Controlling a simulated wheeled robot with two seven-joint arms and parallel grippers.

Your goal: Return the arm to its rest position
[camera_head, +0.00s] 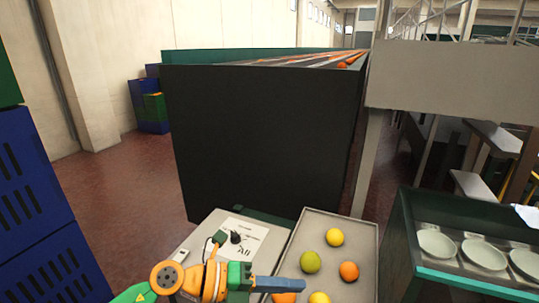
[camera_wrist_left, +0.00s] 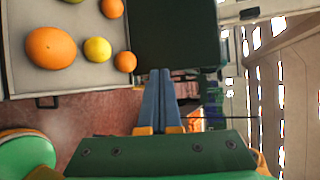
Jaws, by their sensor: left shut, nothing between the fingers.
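My left gripper (camera_head: 300,286) reaches in from the lower left in the head view, its blue fingers over the near-left edge of a grey tray (camera_head: 361,237). In the left wrist view the fingers (camera_wrist_left: 160,74) are together with nothing between them. The tray holds a yellow fruit (camera_head: 335,237), a green-yellow fruit (camera_head: 310,261), an orange (camera_head: 349,271), and, partly cut off at the bottom, another orange (camera_head: 284,298) and a yellow fruit (camera_head: 319,298). My right gripper is in neither view.
A large dark conveyor housing (camera_head: 260,140) stands ahead, with oranges on top. Blue crates (camera_head: 35,200) are stacked at the left. A green-edged bin (camera_head: 450,275) with pale round dishes stands at the right. Red floor (camera_head: 110,185) is open at the left.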

